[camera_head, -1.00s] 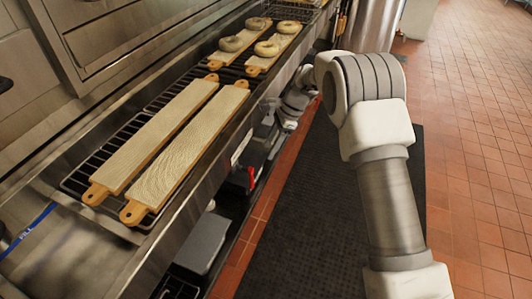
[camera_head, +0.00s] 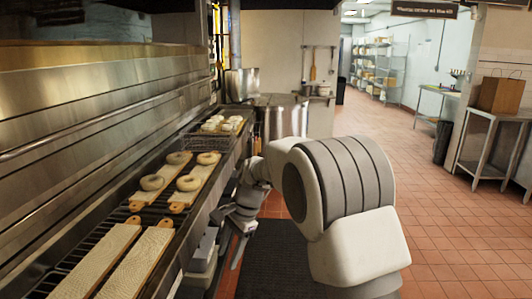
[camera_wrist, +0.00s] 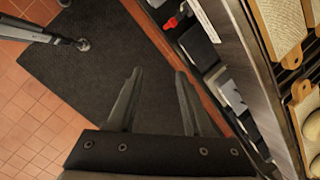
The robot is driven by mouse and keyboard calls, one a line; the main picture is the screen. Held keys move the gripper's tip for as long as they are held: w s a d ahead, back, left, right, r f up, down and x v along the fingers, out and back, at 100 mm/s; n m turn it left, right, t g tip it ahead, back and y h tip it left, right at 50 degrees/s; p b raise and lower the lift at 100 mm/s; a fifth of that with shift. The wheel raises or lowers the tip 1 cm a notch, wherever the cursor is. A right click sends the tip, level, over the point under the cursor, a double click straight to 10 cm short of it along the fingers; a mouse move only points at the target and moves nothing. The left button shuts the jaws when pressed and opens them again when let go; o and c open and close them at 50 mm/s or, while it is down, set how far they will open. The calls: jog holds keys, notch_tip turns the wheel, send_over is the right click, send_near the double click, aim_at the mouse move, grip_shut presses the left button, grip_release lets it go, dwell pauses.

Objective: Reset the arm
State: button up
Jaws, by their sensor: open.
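My gripper (camera_wrist: 157,88) is open and empty in the wrist view, its two fingers apart over the dark floor mat (camera_wrist: 95,50). Nothing is held.
The steel counter carries bare wooden boards (camera_head: 98,262) in front and boards with several bagels (camera_head: 152,182) beyond. The tiled floor (camera_head: 450,215) on the right is clear.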

jog(key=s+d+r+n+t+h+p, duration=0.1)
jog(key=s+d+r+n+t+p, duration=0.3)
jog(key=s+d+r, duration=0.95)
jog(key=s+d+r+n+t+h, duration=0.1)
jog(key=s+d+r+n, duration=0.1)
jog(key=s+d, duration=0.3)
jog(key=s+d+r+n+t+h, duration=0.1)
jog(key=s+d+r+n, duration=0.1)
jog(key=s+d, duration=0.3)
jog(key=shift+s+d+r+n+h+p, duration=0.15)
jog(key=shift+s+r+n+h+p, duration=0.5)
jog(key=shift+s, duration=1.4)
jog(key=shift+f+y, duration=0.25)
